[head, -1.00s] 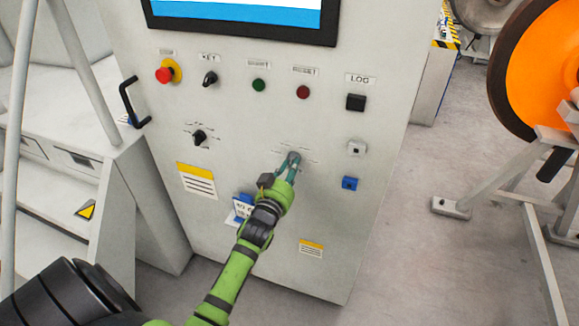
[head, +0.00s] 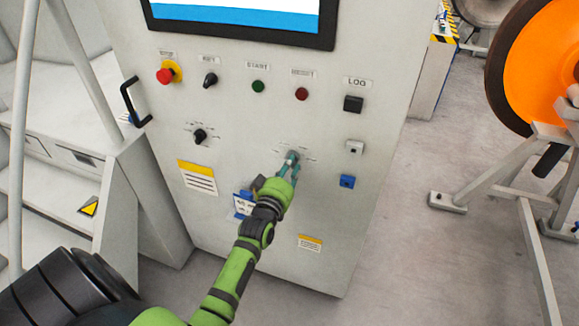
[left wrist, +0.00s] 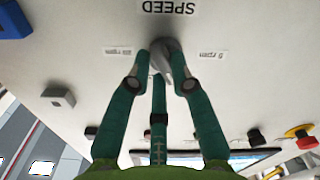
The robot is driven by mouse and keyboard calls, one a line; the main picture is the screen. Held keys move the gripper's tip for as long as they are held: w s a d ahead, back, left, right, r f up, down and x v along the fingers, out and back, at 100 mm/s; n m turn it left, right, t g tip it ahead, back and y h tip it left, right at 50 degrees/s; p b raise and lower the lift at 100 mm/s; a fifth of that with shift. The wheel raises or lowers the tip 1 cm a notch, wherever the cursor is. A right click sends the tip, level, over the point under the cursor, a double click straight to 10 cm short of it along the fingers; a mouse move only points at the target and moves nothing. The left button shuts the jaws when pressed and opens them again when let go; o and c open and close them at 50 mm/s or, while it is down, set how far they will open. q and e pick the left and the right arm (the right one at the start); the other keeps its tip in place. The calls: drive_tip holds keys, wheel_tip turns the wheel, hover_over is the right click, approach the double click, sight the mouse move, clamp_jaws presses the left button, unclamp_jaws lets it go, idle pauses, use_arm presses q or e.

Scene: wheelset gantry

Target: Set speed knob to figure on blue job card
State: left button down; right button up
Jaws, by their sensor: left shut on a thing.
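My left gripper (head: 291,159) is at the grey speed knob (left wrist: 166,50) on the cabinet front, with its teal fingers shut on it. The SPEED label (left wrist: 168,7) appears upside down in the left wrist view. Small rpm labels lie on either side of the knob; their figures are too blurred to read surely. The fingers cover part of the knob, so its pointer setting is unclear. The blue job card (head: 243,204) is on the cabinet left of my wrist, partly hidden by the arm; its figure is not legible. My right gripper is out of view.
The cabinet (head: 345,235) also carries a red emergency button (head: 165,76), a key switch (head: 210,80), green and red buttons, another black knob (head: 200,136) and a blue block (head: 347,181). An orange wheel (head: 545,70) on a stand is at right. Steps and a rail are at left.

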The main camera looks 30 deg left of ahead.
use_arm(q)
drive_tip(key=shift+f, duration=0.1)
idle(0.3)
drive_tip(key=c, duration=1.1)
unclamp_jaws()
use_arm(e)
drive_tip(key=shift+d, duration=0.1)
use_arm(q)
drive_tip(key=v, duration=1.2)
